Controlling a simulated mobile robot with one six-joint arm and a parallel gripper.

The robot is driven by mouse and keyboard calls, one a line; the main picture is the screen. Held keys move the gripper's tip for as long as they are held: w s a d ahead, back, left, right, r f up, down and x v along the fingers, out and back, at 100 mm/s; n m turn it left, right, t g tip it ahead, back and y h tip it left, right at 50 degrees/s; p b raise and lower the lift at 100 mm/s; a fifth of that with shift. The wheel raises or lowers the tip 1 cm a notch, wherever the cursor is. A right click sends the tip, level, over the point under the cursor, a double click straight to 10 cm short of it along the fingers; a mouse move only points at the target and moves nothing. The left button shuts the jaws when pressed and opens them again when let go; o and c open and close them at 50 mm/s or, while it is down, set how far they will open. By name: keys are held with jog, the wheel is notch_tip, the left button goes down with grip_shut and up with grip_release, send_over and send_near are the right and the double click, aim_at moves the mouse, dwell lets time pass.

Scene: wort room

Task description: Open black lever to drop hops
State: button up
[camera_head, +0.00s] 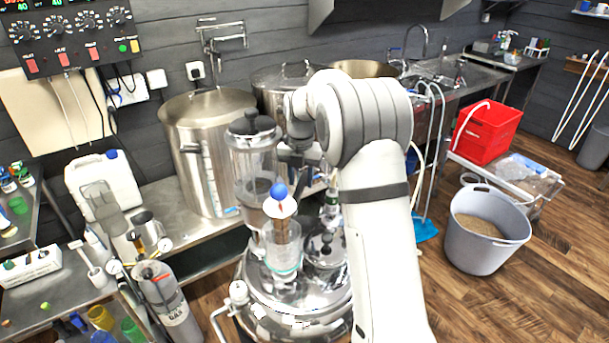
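A clear cylinder (253,165) with a black knobbed lid stands upright above the steel vessel (290,295), with brownish contents low inside. Below it are a blue ball (279,191), a white cone-shaped piece and a clear cup (281,248) with brown contents. My white arm reaches up from the front and bends over at the top. My gripper (294,158) is a small dark shape close to the right side of the cylinder. My arm partly covers it, so its fingers are not clear. I cannot make out the black lever separately from the dark parts there.
Large steel pots (203,125) stand on the bench behind. A control panel (68,38) hangs at upper left. A gas cylinder (168,300) and a cluttered table stand at left.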

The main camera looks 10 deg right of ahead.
jog(key=shift+c, duration=0.4)
grip_shut()
